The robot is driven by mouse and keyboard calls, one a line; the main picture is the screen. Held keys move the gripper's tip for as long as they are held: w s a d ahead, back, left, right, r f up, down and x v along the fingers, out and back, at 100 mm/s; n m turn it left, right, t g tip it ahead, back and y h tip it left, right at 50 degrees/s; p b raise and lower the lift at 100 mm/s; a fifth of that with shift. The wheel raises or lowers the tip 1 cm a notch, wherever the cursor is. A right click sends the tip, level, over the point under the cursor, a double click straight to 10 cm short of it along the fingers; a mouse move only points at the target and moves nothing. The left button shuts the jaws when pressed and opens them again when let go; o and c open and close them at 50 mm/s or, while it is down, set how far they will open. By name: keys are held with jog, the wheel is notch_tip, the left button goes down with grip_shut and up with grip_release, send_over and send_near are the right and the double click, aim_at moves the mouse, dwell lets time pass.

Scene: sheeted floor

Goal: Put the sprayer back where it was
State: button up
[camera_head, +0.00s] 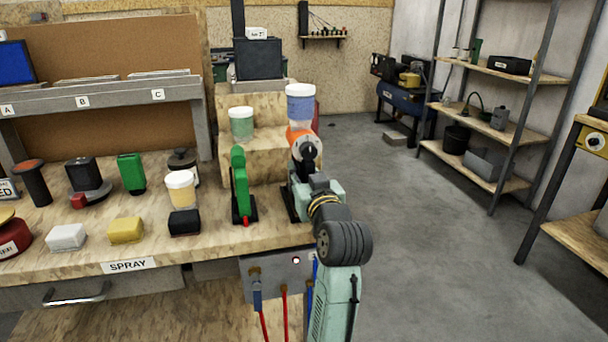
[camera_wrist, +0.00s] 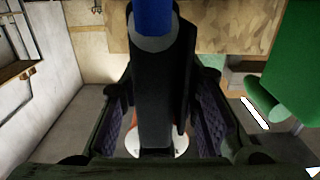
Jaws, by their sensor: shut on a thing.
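The sprayer (camera_head: 300,108) has a clear cup with blue contents, a white lid, an orange body and a dark handle. It is upright at the right end of the bench. In the wrist view my gripper (camera_wrist: 160,125) is shut on the sprayer's dark handle (camera_wrist: 156,80), with one finger on each side. My arm hides the lower part of the sprayer in the head view. A black stand base (camera_head: 290,204) shows beside my gripper; I cannot tell whether the sprayer touches it. A similar green sprayer (camera_head: 240,180) stands to the left in its own black holder.
The bench (camera_head: 75,252) bears a SPRAY label (camera_head: 129,265). A cream cup (camera_head: 181,187), a black block (camera_head: 184,222) and a yellow block (camera_head: 126,230) stand to the left. A hose panel (camera_head: 270,277) hangs at the front edge. Open floor lies to the right.

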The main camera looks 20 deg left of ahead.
jog(key=shift+f, duration=0.25)
jog(key=o, duration=0.4)
jog(key=shift+f, duration=0.2)
jog(key=o, duration=0.3)
jog(key=shift+r, duration=0.1)
jog(key=b+v, duration=0.5)
jog(key=v, duration=0.7)
jog(key=shift+r, duration=0.1)
